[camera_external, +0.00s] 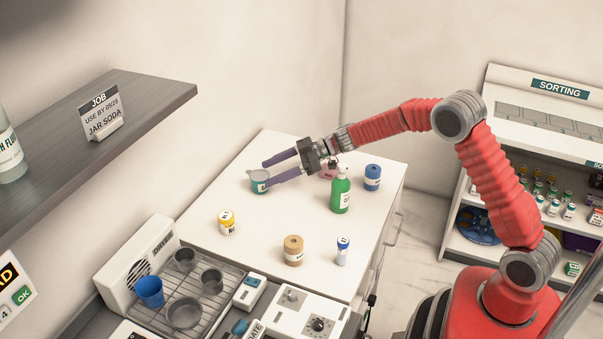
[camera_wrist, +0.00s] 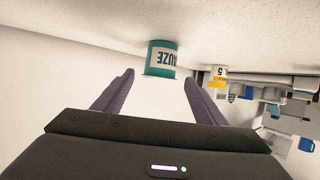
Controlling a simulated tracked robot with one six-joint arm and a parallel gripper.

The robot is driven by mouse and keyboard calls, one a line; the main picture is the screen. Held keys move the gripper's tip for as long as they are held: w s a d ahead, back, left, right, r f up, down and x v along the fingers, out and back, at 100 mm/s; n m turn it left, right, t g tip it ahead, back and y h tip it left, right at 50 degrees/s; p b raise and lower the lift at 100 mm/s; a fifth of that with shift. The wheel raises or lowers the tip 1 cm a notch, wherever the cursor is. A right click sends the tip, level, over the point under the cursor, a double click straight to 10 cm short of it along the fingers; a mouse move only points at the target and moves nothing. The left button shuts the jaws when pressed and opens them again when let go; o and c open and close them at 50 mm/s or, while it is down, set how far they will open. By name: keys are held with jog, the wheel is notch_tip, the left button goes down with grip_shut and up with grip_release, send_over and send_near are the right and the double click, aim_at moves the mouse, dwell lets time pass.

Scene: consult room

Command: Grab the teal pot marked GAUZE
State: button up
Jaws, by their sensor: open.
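The teal pot marked GAUZE (camera_external: 259,181) stands on the white counter (camera_external: 197,211) near its back left. The pot also shows in the wrist view (camera_wrist: 161,59), upside down there, with a white label reading "AUZE" in part. My gripper (camera_external: 268,173) is open, with two purple fingers pointing left toward the pot. In the external view the finger ends overlap the pot's outline. In the wrist view the pot appears ahead of the fingertips (camera_wrist: 160,78), between their lines, and nothing is held. Whether a finger touches the pot cannot be told.
On the counter are a green pump bottle (camera_external: 340,194), a blue jar (camera_external: 373,177), a pink jar (camera_external: 328,170) partly hidden by my gripper, a yellow-lidded jar (camera_external: 227,222), a tan jar (camera_external: 293,250) and a small blue-capped bottle (camera_external: 343,250). A drying rack (camera_external: 215,317) stands in front.

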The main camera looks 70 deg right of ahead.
aim_at(260, 177)
jog(key=x, duration=0.4)
jog(key=shift+w+a+f, duration=0.1)
jog(key=shift+w+a, duration=0.1)
jog(key=shift+w, duration=0.15)
jog(key=shift+c, duration=0.4)
jog(key=c, duration=0.5)
